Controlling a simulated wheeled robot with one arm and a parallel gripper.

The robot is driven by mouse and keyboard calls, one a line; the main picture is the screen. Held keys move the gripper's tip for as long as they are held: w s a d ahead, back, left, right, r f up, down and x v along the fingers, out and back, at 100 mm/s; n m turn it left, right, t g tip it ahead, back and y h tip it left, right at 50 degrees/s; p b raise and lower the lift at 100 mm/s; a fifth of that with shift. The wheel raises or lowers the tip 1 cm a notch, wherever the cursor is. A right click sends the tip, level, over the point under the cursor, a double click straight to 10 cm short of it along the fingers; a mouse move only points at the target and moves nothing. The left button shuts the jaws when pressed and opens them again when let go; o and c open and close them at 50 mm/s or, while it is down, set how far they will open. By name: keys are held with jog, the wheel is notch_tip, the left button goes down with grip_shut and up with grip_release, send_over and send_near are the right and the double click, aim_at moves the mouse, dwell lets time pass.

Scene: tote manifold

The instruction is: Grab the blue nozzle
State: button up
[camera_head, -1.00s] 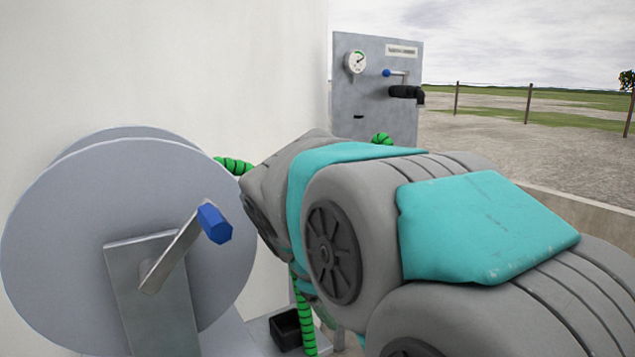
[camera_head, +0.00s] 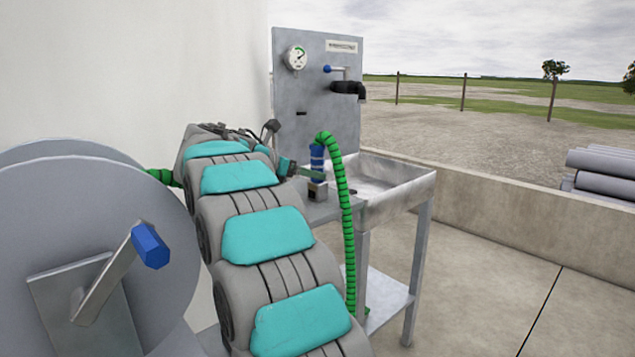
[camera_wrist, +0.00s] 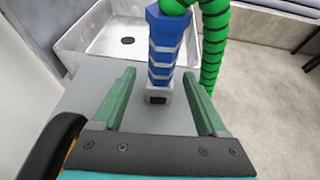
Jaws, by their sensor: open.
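The blue nozzle (camera_head: 317,160) stands upright in a small grey holder on the metal bench, with a green hose curving from its top. In the wrist view the nozzle (camera_wrist: 163,48) is ahead of my gripper, between the lines of its two green fingers. My gripper (camera_wrist: 165,95) is open and empty, and its fingers are apart on either side of the holder's base in the picture. In the head view my gripper (camera_head: 297,170) is just left of the nozzle and partly hidden by my arm.
A hose reel (camera_head: 90,220) with a blue-handled crank stands at the left. A grey panel (camera_head: 318,110) with gauge, lever and black spout stands behind. A metal sink (camera_head: 400,195) is right of the nozzle. The green hose (camera_head: 348,230) hangs down the bench front.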

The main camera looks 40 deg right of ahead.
jog(key=b+x, duration=0.1)
jog(key=x, duration=0.1)
jog(key=b+x, duration=0.3)
jog(key=x, duration=0.1)
jog(key=shift+d+f+b, duration=0.25)
jog(key=shift+f+b, duration=0.05)
jog(key=shift+f, duration=0.15)
jog(key=shift+d+r, duration=0.1)
jog(key=shift+d, duration=0.25)
jog(key=shift+s, duration=0.1)
grip_shut()
